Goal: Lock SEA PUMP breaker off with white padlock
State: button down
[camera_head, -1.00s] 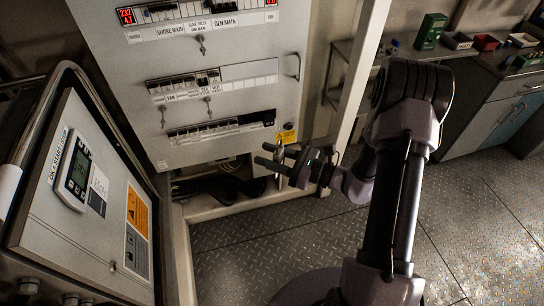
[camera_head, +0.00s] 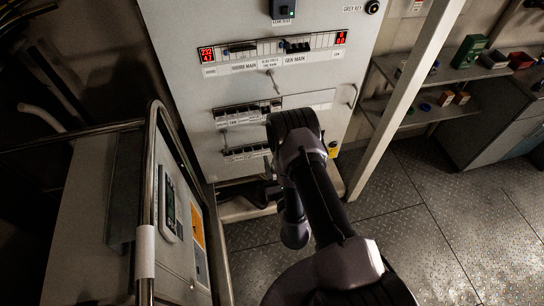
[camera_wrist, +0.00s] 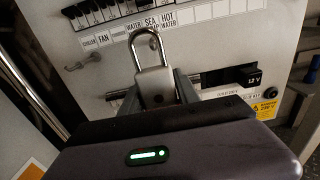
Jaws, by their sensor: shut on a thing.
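In the wrist view my gripper (camera_wrist: 158,92) is shut on a pale grey-white padlock (camera_wrist: 153,86), with its metal shackle (camera_wrist: 145,34) pointing up. The shackle top overlaps the label strip (camera_wrist: 205,15) below the breaker row (camera_wrist: 95,12), near the words SEA and HOT WATER. I cannot tell whether the shackle touches anything. The SEA breaker itself is at the upper edge and its position is unclear. In the head view the breaker panel (camera_head: 200,130) shows its middle row (camera_head: 240,116) partly behind my arm.
A small metal piece (camera_wrist: 88,60) hangs at the panel's left. In the head view a tilted cabinet with a rail (camera_head: 148,200) stands left, and a white post (camera_head: 395,100) right. The floor at right is clear.

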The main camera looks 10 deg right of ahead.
jog(key=w+f+b, duration=0.1)
jog(key=w+b, duration=0.2)
jog(key=w, duration=0.5)
jog(key=shift+w+f, duration=0.3)
jog(key=shift+f, duration=0.1)
dwell(0.6)
jog(key=c, duration=0.8)
grip_release()
